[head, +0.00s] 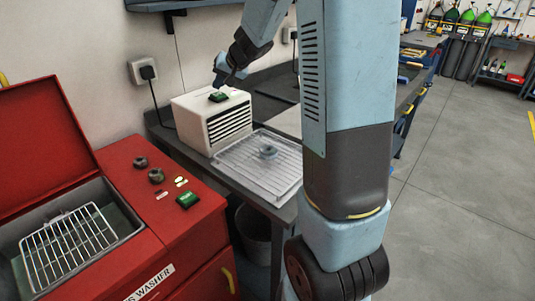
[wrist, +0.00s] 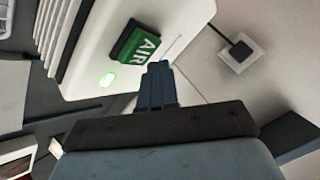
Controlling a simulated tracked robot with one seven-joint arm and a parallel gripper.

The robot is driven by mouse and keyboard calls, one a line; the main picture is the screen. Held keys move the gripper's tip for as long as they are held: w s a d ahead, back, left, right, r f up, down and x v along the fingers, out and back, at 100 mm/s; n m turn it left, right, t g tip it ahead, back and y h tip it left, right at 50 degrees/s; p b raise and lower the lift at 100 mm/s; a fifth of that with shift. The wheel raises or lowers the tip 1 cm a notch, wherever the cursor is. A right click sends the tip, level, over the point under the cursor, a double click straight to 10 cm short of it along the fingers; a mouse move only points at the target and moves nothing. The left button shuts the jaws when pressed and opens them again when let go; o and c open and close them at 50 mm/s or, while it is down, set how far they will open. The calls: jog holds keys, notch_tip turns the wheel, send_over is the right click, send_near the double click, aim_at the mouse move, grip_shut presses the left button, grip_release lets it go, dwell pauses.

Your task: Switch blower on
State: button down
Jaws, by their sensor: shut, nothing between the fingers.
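The blower (head: 201,122) is a white box with dark slats on its front, standing on the dark bench against the wall. On its top is a green rocker or button marked AIR (head: 218,96); it shows larger in the wrist view (wrist: 137,46). My gripper (head: 217,84) is over the blower's top. In the wrist view its fingers (wrist: 158,68) are together and empty, close beside the AIR switch; whether they touch the casing I cannot tell.
A wire tray (head: 235,163) with a small grey round part (head: 267,151) lies before the blower. A red washer (head: 175,212) with an open lid, a wire basket (head: 70,249) and its own green button (head: 188,200) stands left. A plugged wall socket (head: 144,71) is behind. Floor is clear at right.

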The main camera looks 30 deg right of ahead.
aim_at(220, 94)
notch_tip(220, 94, up, 6)
dwell(1.0)
